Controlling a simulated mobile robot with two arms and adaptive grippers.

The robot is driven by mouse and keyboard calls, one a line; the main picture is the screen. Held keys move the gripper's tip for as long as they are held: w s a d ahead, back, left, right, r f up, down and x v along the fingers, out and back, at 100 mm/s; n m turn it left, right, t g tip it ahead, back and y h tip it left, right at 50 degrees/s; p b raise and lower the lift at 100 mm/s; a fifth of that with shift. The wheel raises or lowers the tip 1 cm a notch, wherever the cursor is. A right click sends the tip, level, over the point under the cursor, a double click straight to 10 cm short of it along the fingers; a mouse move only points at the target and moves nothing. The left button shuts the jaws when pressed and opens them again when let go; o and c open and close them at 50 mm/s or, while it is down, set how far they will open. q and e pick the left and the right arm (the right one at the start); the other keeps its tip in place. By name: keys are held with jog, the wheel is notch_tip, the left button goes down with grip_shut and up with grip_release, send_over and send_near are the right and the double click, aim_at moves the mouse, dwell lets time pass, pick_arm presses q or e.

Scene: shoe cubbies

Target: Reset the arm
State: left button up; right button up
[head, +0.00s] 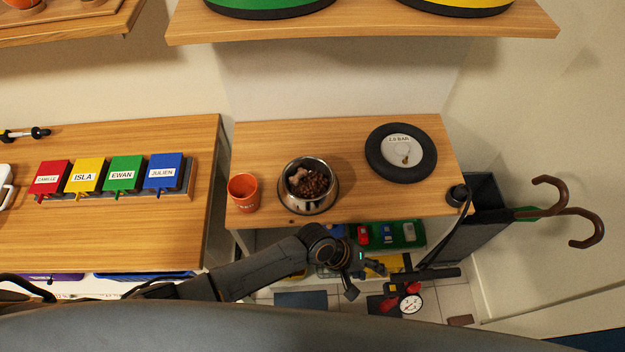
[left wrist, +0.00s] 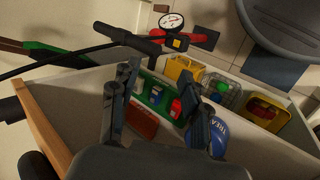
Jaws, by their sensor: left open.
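My left arm comes in from the left in the head view and reaches over the front of the wooden shelf unit (head: 265,215). My left gripper (head: 362,275) hangs just in front of the unit's front edge, low beside the pump handle. In the left wrist view the two fingers of the left gripper (left wrist: 160,95) stand apart, with nothing held between them. Behind the fingers is the green tray (left wrist: 158,92) with small toy cars, inside the cubby. My right gripper is in neither view.
On the unit are an orange cup (head: 244,193), a bowl of kibble (head: 309,186) and a black tyre (head: 376,161). An umbrella stand (head: 478,226) is at right. A shelf (head: 360,30) overhangs the back.

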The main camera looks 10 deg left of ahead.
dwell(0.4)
pick_arm(q)
jog(key=s+a+f+t+y, duration=0.2)
jog(key=a+f+t+y, duration=0.15)
jog(key=a+f, duration=1.5)
jog(key=s+a+f+m+g+y, duration=0.1)
jog(key=s+a+f, duration=0.3)
jog(key=s+a, duration=0.4)
jog(key=s+a+f+m+g+y, duration=0.1)
jog(key=s+a+f+m+y, duration=0.1)
jog(key=s+a, duration=0.6)
jog(key=s+f+y, duration=0.1)
jog(key=s+f, duration=0.1)
jog(key=s, duration=0.4)
jog(key=shift+s+f, duration=0.25)
jog(key=shift+f, duration=0.15)
